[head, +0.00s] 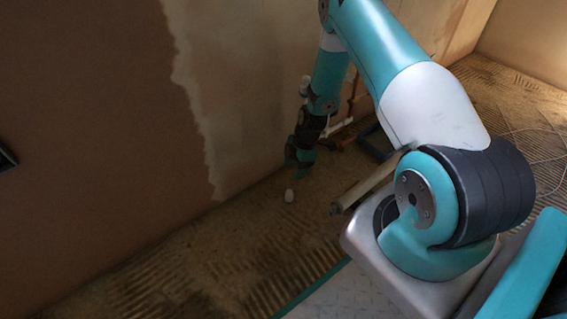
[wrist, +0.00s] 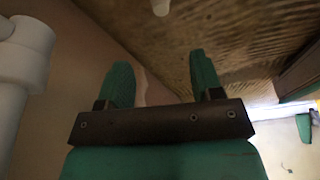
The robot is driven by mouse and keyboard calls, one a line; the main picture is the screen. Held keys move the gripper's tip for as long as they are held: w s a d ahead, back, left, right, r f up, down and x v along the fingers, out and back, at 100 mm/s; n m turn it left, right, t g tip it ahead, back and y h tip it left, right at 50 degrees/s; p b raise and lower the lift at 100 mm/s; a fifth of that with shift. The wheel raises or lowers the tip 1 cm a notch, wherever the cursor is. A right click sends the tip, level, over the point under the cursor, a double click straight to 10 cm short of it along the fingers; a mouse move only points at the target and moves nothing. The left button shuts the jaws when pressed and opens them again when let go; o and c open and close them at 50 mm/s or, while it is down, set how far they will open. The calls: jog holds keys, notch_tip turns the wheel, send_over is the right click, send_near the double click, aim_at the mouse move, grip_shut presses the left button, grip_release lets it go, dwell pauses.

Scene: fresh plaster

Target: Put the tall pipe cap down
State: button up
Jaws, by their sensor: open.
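The pipe cap (head: 289,195) is a small white piece on the ridged floor, near the foot of the plastered wall. It also shows in the wrist view (wrist: 161,7), cut off by the top edge.
A white pipe (wrist: 30,55) runs along the left side of the wrist view, close to my gripper. A wall (head: 100,110) with a half-plastered face stands on the left. A bar-like thing (head: 365,190) lies right of the cap. The floor (head: 200,265) in front is clear.

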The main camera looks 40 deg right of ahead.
jog(key=a+r+m, duration=0.2)
jog(key=a+r, duration=0.5)
jog(key=r, duration=0.6)
jog(key=a+r+m, duration=0.2)
jog(key=a+r, duration=0.6)
jog(key=r, duration=0.4)
jog(key=s+a+r+m, duration=0.1)
jog(key=s+a+r, duration=0.2)
jog(key=s+r, duration=0.2)
jog(key=s+a+r+m, duration=0.2)
jog(key=s+r, duration=0.3)
jog(key=s, duration=0.5)
jog(key=s+a+r+m+y, duration=0.1)
jog(key=s+a+r, duration=0.3)
jog(key=s, duration=0.3)
jog(key=shift+s+a+r+m+g, duration=0.15)
jog(key=shift+a+r+m+g, duration=0.2)
jog(key=shift+r, duration=0.4)
jog(key=shift+d, duration=0.1)
